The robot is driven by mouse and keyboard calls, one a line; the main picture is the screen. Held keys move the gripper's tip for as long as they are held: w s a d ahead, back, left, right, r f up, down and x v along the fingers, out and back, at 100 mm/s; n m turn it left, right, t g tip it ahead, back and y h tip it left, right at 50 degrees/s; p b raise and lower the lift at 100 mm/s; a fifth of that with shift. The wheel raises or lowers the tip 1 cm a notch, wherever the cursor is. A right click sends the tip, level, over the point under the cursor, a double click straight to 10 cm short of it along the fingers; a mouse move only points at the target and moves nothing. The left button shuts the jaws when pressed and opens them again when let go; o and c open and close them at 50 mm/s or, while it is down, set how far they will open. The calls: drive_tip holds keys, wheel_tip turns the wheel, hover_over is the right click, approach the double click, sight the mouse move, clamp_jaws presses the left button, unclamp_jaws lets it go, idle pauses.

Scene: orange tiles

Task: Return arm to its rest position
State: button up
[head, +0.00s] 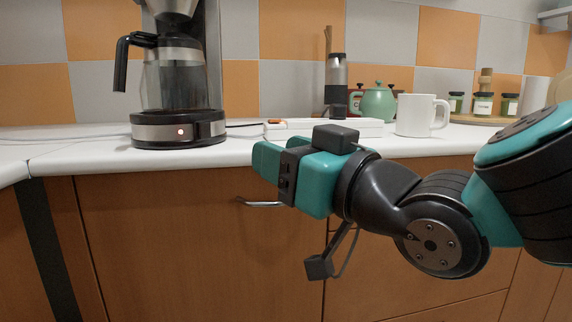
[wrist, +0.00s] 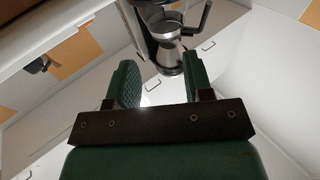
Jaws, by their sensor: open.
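My arm reaches in from the right in the head view, bent, in front of the wooden cabinets and the counter edge. My gripper (head: 264,160) points left and is empty. In the wrist view my gripper (wrist: 160,80) shows two green fingers spread apart with nothing between them. The coffee maker also shows past the fingertips in the wrist view (wrist: 170,70).
The white counter (head: 80,150) runs along the tiled wall. A white power strip (head: 355,127), a green teapot (head: 378,104), a white mug (head: 417,115) and small jars (head: 482,105) stand on it. A metal drawer handle (head: 260,204) is just below the gripper.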

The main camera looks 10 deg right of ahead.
wheel_tip(320, 180, down, 12)
drive_tip(key=s+d+m+g+h, duration=0.1)
drive_tip(key=s+d+g+h, duration=0.15)
drive_tip(key=g, duration=0.45)
drive_tip(key=s+d+f+n+g+h, duration=0.2)
drive_tip(key=s+d+f+g+h, duration=0.15)
drive_tip(key=s+f+g, duration=0.45)
drive_tip(key=s+r+g+p, duration=0.1)
drive_tip(key=s+r+p, duration=0.2)
drive_tip(key=r+p, duration=3.3)
wheel_tip(320, 180, up, 2)
